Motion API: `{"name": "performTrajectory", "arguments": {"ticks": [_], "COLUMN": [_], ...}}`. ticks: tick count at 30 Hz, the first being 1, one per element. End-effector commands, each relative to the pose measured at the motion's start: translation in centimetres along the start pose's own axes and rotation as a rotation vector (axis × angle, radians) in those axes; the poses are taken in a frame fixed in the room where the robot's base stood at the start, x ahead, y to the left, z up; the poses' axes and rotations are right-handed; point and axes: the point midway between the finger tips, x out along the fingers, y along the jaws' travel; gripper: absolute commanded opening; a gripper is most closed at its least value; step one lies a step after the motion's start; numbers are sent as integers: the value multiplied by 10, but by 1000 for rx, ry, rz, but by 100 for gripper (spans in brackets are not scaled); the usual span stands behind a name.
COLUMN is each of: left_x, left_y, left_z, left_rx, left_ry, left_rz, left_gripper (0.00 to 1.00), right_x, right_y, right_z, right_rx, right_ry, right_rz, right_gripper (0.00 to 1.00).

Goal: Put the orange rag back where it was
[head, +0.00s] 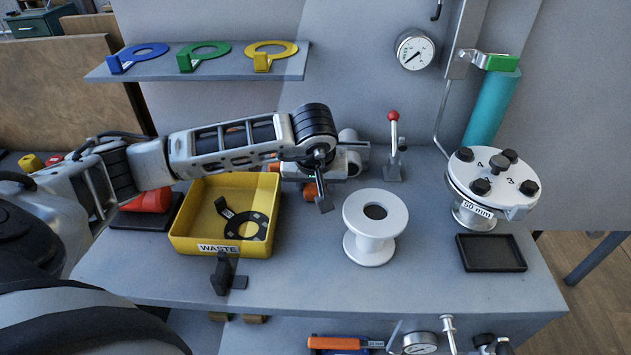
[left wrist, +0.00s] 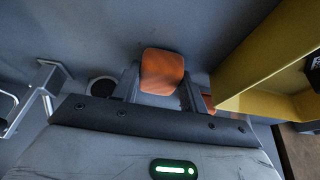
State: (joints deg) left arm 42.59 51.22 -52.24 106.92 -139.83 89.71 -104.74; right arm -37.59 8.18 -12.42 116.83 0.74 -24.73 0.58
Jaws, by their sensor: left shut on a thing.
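My left gripper (head: 320,195) is over the bench, between the yellow waste tray and the white spool, pointing down. In the left wrist view its two fingers (left wrist: 160,90) are shut on the orange rag (left wrist: 162,70), which shows as a small rounded orange patch between them. In the head view only a bit of the orange rag (head: 309,190) shows beside the gripper; the rest is hidden behind it. A second small orange patch shows by the right finger in the wrist view; I cannot tell whether it belongs to the rag. My right gripper is not in view.
The yellow waste tray (head: 180,235) holds a black ring tag. The white spool (head: 375,243), a red-knobbed lever (head: 393,145), a flanged valve (head: 490,185) and an empty black tray (head: 490,253) stand to the right. A small black bracket (head: 222,275) stands in front.

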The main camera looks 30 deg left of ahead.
Motion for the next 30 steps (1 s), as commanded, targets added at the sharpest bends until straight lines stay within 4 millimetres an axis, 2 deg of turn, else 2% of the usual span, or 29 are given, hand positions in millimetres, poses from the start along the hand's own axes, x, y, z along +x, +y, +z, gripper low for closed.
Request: {"name": "performTrajectory", "arguments": {"ticks": [1, 2, 4, 12, 17, 30], "left_x": [3, 3, 2, 1, -8, -97], "left_y": [0, 0, 0, 0, 0, 0], "left_z": [2, 1, 1, 1, -1, -1], "left_rx": [0, 0, 0, 0, 0, 0], "left_ry": [0, 0, 0, 0, 2, 5], "left_rz": [0, 0, 0, 0, 2, 3], "left_gripper": [25, 46, 65, 65, 65, 65], "right_x": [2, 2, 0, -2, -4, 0], "right_y": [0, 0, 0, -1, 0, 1], "right_z": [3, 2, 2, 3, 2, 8], "right_rx": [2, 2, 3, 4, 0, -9], "right_ry": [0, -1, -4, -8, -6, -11], "right_rz": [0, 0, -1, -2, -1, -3], "right_gripper": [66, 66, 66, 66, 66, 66]}}
